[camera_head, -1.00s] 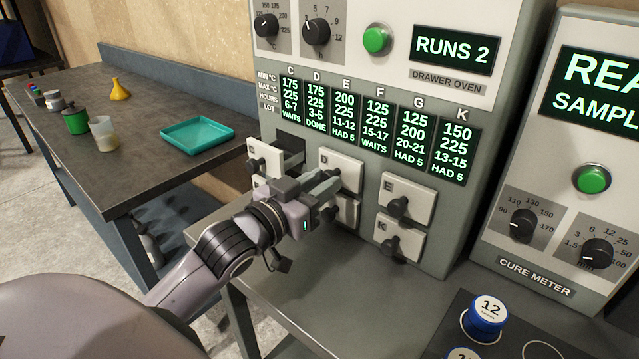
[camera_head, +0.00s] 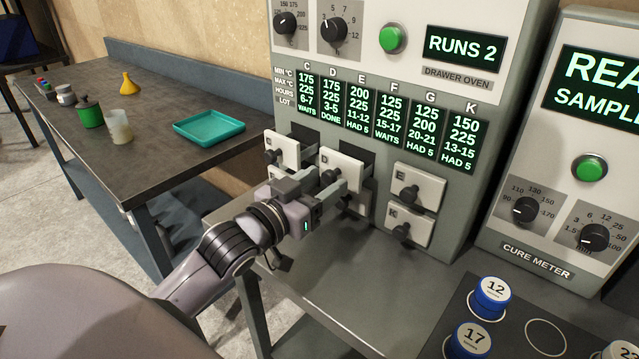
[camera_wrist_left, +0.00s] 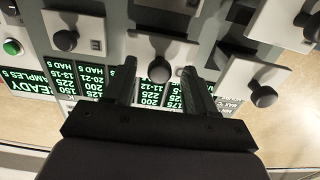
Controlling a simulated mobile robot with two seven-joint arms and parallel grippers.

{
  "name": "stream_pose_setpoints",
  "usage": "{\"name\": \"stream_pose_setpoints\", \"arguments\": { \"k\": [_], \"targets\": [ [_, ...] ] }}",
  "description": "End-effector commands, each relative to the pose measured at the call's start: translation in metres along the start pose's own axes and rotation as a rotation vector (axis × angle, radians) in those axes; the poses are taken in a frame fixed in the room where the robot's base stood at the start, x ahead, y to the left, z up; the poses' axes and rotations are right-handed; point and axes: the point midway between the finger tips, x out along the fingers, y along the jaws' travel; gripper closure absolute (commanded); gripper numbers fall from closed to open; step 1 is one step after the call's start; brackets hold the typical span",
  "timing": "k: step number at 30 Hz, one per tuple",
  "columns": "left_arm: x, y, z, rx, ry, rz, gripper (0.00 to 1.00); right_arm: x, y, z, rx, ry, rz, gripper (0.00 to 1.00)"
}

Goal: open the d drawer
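The D drawer (camera_head: 345,172) is a white front with a dark knob in the drawer oven. It stands out from the panel, with a dark gap behind its top and right edges. My left gripper (camera_head: 330,180) is in front of it, partly hiding the front and knob. In the left wrist view, the gripper's two fingers (camera_wrist_left: 159,78) are apart on either side of the round D knob (camera_wrist_left: 160,70), with space visible beside it. My right gripper is not in view.
The C drawer (camera_head: 281,149) also stands out, left of D. The E drawer (camera_head: 417,185) and K drawer (camera_head: 409,226) are flush at right. The cure meter (camera_head: 560,150) stands further right. Blue-lidded tins (camera_head: 491,292) are at lower right; the bench before the oven is clear.

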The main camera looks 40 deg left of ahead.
Motion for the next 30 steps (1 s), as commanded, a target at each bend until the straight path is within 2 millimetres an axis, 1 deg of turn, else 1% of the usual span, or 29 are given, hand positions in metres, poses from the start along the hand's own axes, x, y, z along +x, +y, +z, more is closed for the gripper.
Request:
{"name": "stream_pose_setpoints", "arguments": {
  "k": [7, 11, 24, 30],
  "targets": [
    [0.000, 0.000, 0.000, 0.000, 0.000, 0.000, 0.45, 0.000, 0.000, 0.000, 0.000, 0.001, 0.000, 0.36],
    [-0.006, 0.000, 0.001, 0.000, 0.000, 0.000, 0.45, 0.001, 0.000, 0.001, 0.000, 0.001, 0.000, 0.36],
    [-0.058, 0.000, 0.002, 0.000, -0.001, 0.000, 0.45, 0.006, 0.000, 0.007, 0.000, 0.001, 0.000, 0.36],
    [-0.069, 0.000, 0.001, 0.000, 0.000, 0.000, 0.45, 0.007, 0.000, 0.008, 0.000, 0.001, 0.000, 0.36]
  ]
}}
